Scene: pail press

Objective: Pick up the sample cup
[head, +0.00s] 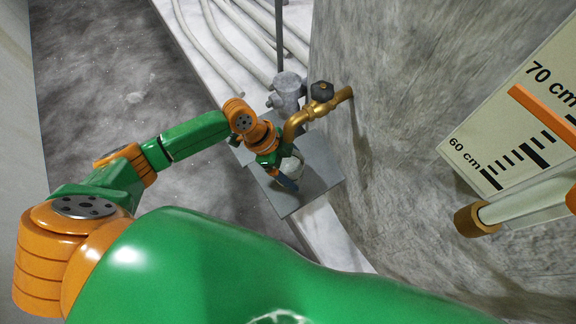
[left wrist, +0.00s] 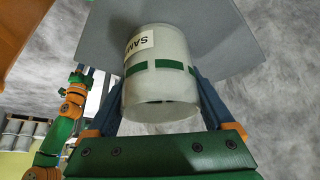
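The sample cup (left wrist: 160,88) is pale, with a green dashed band and a label on its side. In the head view the cup (head: 291,166) is at the grey plate (head: 318,183), partly hidden by my gripper. My left gripper (head: 287,175) has its blue fingers on either side of the cup. The left wrist view shows a finger close along each side; whether both press on it I cannot tell. The plate lies just behind the cup there. An arm with a small blue end (left wrist: 84,72), apparently my right gripper, shows at the left of the left wrist view.
A brass pipe with a dark-knobbed valve (head: 321,92) juts from the stone wall just behind the plate. A grey fitting (head: 288,85) stands beside it. A level scale (head: 520,120) and a glass tube with a brass end (head: 475,220) are at the right. Pale pipes run along the top.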

